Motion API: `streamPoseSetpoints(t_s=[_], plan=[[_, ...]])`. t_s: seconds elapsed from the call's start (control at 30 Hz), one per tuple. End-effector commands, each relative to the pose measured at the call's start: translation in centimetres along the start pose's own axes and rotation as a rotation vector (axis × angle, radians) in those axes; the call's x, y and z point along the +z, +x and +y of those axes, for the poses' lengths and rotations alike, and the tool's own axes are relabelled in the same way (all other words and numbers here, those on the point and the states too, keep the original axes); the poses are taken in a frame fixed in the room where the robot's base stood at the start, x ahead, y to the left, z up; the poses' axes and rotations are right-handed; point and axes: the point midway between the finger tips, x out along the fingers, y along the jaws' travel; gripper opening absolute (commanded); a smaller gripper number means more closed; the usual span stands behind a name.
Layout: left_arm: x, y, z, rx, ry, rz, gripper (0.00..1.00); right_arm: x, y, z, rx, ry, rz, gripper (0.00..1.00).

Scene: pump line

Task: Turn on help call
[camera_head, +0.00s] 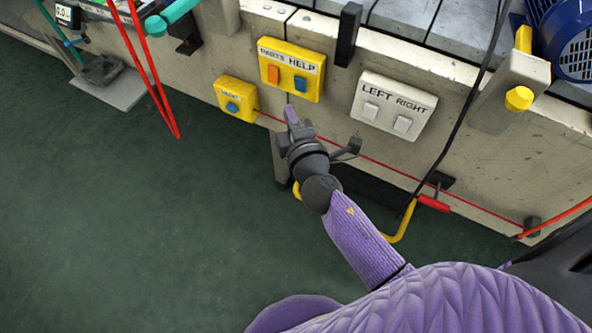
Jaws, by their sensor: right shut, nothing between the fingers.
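A yellow box (290,57) labelled "PARTS HELP" is on the front face of the bench. It has an orange switch (273,74) on the left and a blue switch (300,84) on the right. Neither switch shows a lit lamp that I can make out. My right gripper (290,112) is shut and empty, just below this box, its tips pointing up toward it. I cannot tell how far the tips are from the bench face. My left gripper is not in view.
A smaller yellow box (236,93) with a blue button is to the left. A white "LEFT RIGHT" box (393,104) is to the right. A red cord (385,172) runs along the bench face. A black cable (460,115) hangs at right. The green floor (130,230) is clear at left.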

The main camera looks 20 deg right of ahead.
Motion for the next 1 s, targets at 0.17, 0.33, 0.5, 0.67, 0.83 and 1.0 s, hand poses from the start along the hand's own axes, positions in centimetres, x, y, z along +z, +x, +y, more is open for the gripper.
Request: streamPoseSetpoints(t_s=[0.17,0.33,0.5,0.67,0.83,1.0], plan=[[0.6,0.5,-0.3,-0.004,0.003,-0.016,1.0,0.2,-3.0,-1.0,-0.005,0.001,-0.002,0.0],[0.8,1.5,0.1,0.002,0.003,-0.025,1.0,0.2,-6.2,-1.9,-0.007,0.0,-0.001,0.0],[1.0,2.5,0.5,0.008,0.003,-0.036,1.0,0.3,-8.8,-2.5,-0.006,0.0,0.0,0.0],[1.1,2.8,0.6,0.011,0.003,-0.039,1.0,0.2,-9.7,-2.3,-0.002,0.0,0.0,0.0],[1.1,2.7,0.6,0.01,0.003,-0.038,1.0,0.2,-9.8,-2.2,0.0,0.0,0.0,0.0],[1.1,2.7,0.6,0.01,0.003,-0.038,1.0,0.2,-9.8,-2.2,0.0,0.0,0.0,0.0]])
